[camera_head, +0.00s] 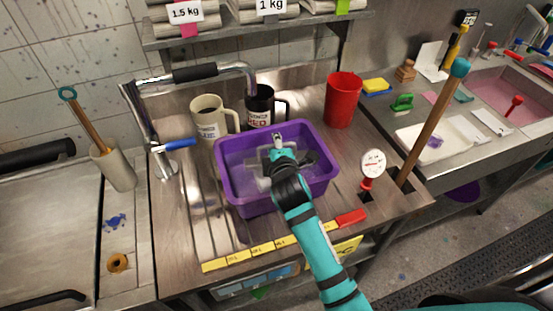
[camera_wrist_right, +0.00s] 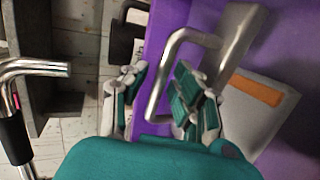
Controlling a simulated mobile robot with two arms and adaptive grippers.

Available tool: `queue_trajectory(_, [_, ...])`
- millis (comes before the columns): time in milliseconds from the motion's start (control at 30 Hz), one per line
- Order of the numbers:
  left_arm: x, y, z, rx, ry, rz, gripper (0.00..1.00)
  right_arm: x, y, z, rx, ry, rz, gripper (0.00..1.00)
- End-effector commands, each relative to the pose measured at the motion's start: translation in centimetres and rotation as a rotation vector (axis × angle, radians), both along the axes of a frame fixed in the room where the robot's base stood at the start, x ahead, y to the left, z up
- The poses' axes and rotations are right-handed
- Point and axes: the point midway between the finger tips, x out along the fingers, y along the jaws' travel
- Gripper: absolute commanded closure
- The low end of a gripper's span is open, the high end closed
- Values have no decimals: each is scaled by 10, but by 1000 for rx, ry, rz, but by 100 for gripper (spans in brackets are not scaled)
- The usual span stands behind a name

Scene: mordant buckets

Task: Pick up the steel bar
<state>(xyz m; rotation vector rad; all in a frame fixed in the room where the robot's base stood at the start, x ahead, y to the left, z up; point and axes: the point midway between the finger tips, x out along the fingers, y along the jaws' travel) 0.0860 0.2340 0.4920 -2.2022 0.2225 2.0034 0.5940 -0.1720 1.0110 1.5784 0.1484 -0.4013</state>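The purple tub (camera_head: 232,190) stands on the steel drainboard in the head view. My right gripper (camera_head: 276,150) reaches down into it and hides part of its inside. In the right wrist view, a grey steel bar (camera_wrist_right: 238,35) with a bent steel handle (camera_wrist_right: 160,85) lies against the purple tub wall (camera_wrist_right: 290,45). My right gripper (camera_wrist_right: 155,95) is open there, with one finger on each side of the handle's near part. I cannot tell whether either finger touches it. The bar is hard to make out in the head view. My left gripper is out of view.
Behind the tub stand a cream mug (camera_head: 207,118), a dark mug (camera_head: 260,106) and a red cup (camera_head: 342,98). A tap (camera_head: 165,150) with a blue lever is at the left. A wooden stick (camera_head: 433,125) and a round dial (camera_head: 372,164) stand at the right.

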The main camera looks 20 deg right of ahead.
Motion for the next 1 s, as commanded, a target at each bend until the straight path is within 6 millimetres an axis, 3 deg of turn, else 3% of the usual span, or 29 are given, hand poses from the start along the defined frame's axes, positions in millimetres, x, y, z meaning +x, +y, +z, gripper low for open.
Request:
queue_trajectory(33, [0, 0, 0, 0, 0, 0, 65, 0, 0, 0, 0, 0, 0, 81])
queue_trajectory(200, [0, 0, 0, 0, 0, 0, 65, 0, 0, 0, 1, 0, 0, 100])
queue_trajectory(833, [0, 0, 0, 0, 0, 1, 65, 0, 0, 3, 0, -6, 1, 100])
queue_trajectory(1000, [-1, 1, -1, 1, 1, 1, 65, 1, 0, 17, 0, -11, 0, 100])
